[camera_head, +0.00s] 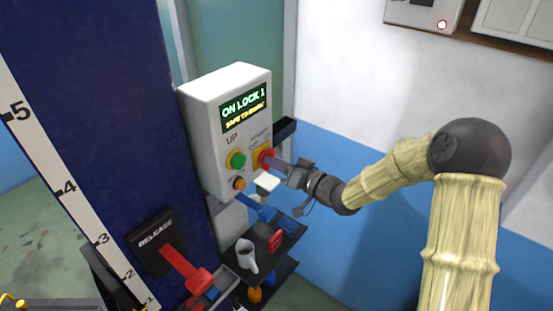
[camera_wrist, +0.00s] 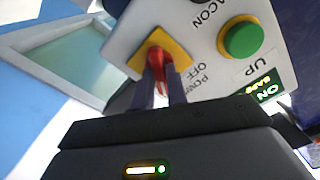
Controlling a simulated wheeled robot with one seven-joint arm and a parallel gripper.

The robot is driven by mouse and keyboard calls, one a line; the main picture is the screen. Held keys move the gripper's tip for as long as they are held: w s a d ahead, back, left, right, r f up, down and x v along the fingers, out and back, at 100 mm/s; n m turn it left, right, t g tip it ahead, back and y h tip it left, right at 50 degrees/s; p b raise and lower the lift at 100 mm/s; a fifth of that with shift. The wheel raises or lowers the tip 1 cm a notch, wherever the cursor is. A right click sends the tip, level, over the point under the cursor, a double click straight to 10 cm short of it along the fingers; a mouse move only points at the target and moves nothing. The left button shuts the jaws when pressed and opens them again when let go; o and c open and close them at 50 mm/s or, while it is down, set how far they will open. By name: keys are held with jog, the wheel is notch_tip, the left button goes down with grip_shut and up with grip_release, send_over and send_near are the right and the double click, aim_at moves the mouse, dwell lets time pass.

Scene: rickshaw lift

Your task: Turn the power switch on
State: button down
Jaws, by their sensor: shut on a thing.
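The white control box (camera_head: 214,120) hangs on the blue column, with a lit display (camera_head: 244,108) reading "ON LOCK 1". The red power switch (camera_head: 265,157) sits on a yellow plate at its lower right. My gripper (camera_head: 275,164) reaches it from the right. In the wrist view, the box appears turned over, and the two fingers of my gripper (camera_wrist: 161,75) are shut on the red power switch (camera_wrist: 156,58). The yellow plate (camera_wrist: 177,50) shows around it, with "POWER OFF" lettering close by. The fingers hide part of the switch, so its exact turn is hard to tell.
A green UP button (camera_head: 236,159) and an orange button (camera_head: 239,183) are on the same box face. A red release lever (camera_head: 187,268) is at lower left. The wall side is open.

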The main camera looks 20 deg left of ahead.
jog(key=shift+m, duration=0.6)
jog(key=c, duration=1.4)
grip_release()
jog(key=b+v, duration=0.4)
jog(key=v, duration=1.3)
jog(key=shift+d+b, duration=0.25)
jog(key=shift+b, duration=0.05)
jog(key=shift+s+f, duration=0.1)
